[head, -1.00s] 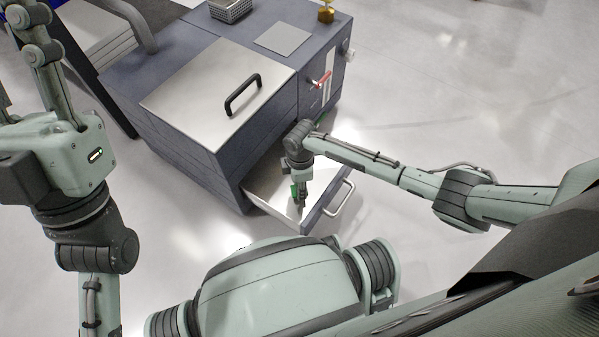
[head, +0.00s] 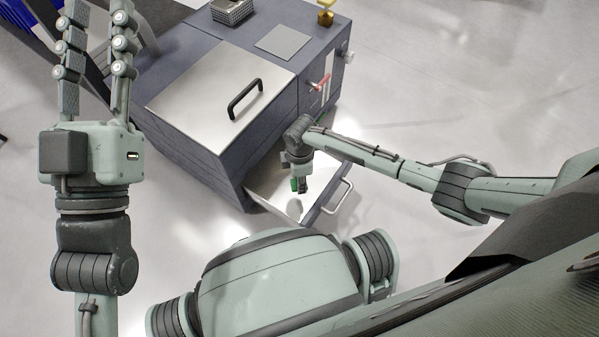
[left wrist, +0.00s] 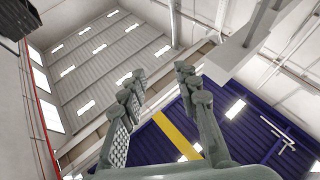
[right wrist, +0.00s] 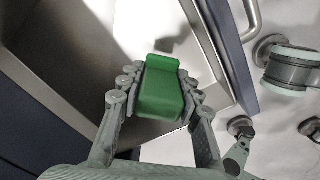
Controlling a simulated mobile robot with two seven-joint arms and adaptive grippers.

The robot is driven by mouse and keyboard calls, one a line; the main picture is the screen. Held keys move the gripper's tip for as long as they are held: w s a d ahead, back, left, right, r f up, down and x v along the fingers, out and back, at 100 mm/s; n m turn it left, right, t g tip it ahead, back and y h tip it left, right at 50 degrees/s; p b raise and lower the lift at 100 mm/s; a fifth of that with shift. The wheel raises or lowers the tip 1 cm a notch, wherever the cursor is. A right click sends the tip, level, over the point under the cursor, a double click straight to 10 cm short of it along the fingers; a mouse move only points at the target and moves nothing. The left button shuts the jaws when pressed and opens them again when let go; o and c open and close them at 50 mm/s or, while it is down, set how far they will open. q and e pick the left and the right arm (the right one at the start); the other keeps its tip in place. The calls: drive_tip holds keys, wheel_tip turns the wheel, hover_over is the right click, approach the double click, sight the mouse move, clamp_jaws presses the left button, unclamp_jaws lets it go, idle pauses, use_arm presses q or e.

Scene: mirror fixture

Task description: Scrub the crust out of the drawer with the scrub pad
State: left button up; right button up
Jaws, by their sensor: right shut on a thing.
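The drawer (head: 316,192) is pulled out from the cabinet's lower right, with a bright metal inside. The scrub pad (right wrist: 160,88) is a green block with a raised ridge; it also shows small in the head view (head: 294,184). My right gripper (right wrist: 152,100) is shut on the pad and holds it over the drawer; I cannot tell if the pad touches the floor. A grey oval patch (head: 294,207), which looks like the crust, lies on the drawer floor just in front of the gripper. My left gripper (head: 98,12) is raised, open and empty, left of the cabinet.
The blue-grey cabinet (head: 215,165) has a metal lid with a black handle (head: 244,98). A metal basket (head: 232,10), a grey plate (head: 283,41), a brass piece (head: 326,14) and a red-handled lever (head: 320,84) are further back. The drawer handle (head: 339,197) sticks out. Floor to the right is clear.

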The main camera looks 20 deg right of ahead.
drive_tip(key=shift+r+p, duration=0.3)
drive_tip(key=shift+r, duration=0.05)
drive_tip(key=shift+r+p, duration=0.3)
drive_tip(key=shift+p, duration=0.1)
drive_tip(key=shift+r+p, duration=0.35)
drive_tip(key=shift+p, duration=0.05)
use_arm(q)
wheel_tip(320, 180, down, 10)
drive_tip(key=w+a+g+y, duration=0.2)
drive_tip(key=g, duration=0.3)
drive_tip(key=shift+w+g+y, duration=0.3)
drive_tip(key=shift+w+g, duration=0.05)
drive_tip(key=shift+g, duration=0.05)
use_arm(e)
drive_tip(key=shift+r, duration=0.15)
drive_tip(key=shift+r, duration=0.1)
